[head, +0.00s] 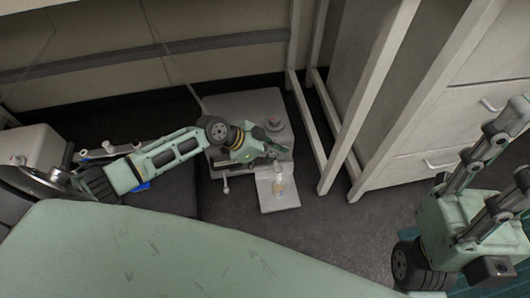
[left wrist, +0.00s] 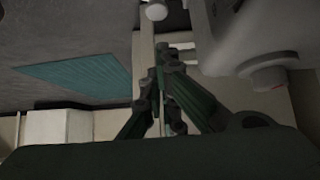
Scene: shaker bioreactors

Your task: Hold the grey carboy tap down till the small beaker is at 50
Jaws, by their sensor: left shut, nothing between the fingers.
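My left gripper (head: 281,153) is shut and empty at the carboy's front edge, above and behind the beaker. Its fingers show in the left wrist view (left wrist: 165,58). The grey tap is not clearly visible, and contact with it cannot be told. My right gripper (head: 521,142) is open and empty at the right edge.
A pale rod with a knob (head: 226,188) sticks out left of the plate (head: 279,204). A white frame leg (head: 330,172) and a drawer cabinet (head: 425,165) stand to the right. A wall is behind. Dark floor between plate and cabinet is clear.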

